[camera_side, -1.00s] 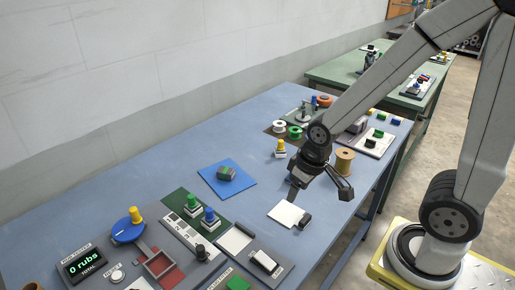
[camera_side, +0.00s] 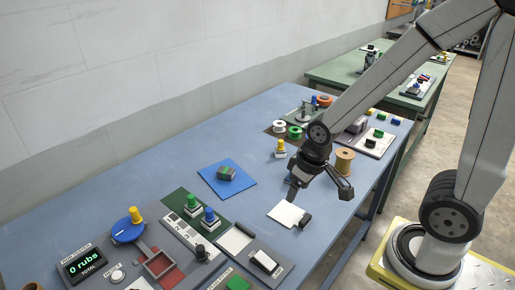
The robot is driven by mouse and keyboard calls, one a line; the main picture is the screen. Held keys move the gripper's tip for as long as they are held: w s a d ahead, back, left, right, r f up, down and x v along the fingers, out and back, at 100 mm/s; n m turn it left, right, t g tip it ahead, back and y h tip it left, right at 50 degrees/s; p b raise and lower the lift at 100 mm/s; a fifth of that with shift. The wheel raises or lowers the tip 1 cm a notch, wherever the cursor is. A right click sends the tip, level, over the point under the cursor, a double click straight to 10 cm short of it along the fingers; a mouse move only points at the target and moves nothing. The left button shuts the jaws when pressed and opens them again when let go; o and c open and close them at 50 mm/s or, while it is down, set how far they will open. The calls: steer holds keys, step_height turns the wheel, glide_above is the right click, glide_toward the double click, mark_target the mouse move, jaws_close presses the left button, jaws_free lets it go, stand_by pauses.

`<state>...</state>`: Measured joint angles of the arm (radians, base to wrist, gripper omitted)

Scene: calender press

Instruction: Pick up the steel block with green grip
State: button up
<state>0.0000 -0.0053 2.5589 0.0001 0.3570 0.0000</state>
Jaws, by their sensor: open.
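A white sheet with a dark piece (camera_side: 304,221) lies near my gripper. A green-and-grey block (camera_side: 226,173) lies on a blue mat (camera_side: 208,180). A yellow-grip block (camera_side: 280,149), spools and a counter reading 0 rubs (camera_side: 84,263) stand around. The mid-table is fairly clear.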

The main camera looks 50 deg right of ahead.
steer(key=shift+w+v, duration=0.5)
steer(key=shift+v, duration=1.8)
steer(key=w+a+m+t+y, duration=0.3)
steer(key=w+a+m+y, duration=0.15)
steer(key=w+m, duration=0.8)
steer(key=w+a+m+t+y, duration=0.25)
steer(key=w+m+y, duration=0.35)
steer(key=w+m, duration=0.6)
glide_toward(187, 206)
steer(key=shift+w+a+r+m, duration=0.2)
steer(key=shift+w+a+r, duration=0.15)
steer(key=shift+r, duration=0.25)
steer(key=shift+w+a+r+m, duration=0.15)
steer(key=shift+w+a+r, duration=0.25)
steer(key=shift+r, duration=0.2)
steer(key=shift+f, duration=0.7)
steer(key=shift+x, duration=3.9)
